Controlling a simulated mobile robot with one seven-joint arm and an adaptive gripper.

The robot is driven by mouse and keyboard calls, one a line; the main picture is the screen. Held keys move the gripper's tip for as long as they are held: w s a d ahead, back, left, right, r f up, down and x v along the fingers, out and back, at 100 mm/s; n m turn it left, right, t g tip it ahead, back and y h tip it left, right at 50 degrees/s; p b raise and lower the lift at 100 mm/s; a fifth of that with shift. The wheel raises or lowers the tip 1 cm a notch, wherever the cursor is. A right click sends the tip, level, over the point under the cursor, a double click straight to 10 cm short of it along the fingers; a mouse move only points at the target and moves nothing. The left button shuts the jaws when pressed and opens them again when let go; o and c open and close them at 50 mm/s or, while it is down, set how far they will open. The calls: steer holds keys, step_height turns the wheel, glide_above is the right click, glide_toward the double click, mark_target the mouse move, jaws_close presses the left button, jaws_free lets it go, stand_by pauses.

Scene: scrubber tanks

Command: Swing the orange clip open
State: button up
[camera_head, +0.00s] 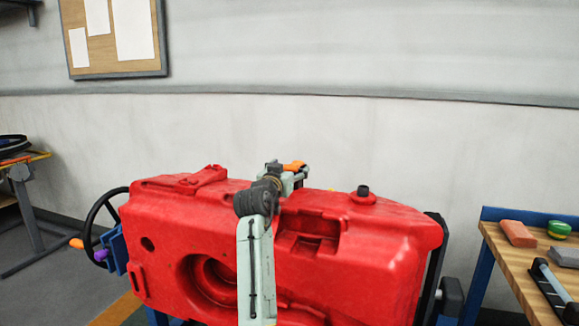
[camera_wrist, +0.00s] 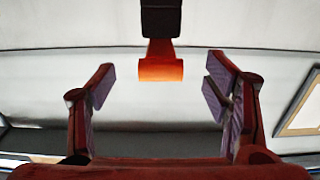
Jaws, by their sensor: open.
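The orange clip (camera_wrist: 160,68) shows in the wrist view at the top middle, hanging below a dark block (camera_wrist: 161,18). My gripper (camera_wrist: 158,85) is open, with one finger on each side and a wide gap between them. The clip is in line with this gap, near the fingertips, and I see no finger touching it. In the head view the orange clip (camera_head: 293,166) is a small patch above the top of the red tank (camera_head: 340,240). My arm crosses in front of the tank and hides part of it.
A black handwheel (camera_head: 103,225) with an orange knob stands left of the tank. A wooden workbench (camera_head: 510,270) with a red block (camera_head: 518,234), a green item (camera_head: 559,229) and a dark tool is at the right. The wall behind is bare apart from a notice board (camera_head: 113,72).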

steer(key=shift+w+d, duration=0.1)
steer(key=shift+w, duration=0.25)
steer(key=shift+c, duration=0.5)
jaws_close()
stand_by(0.3)
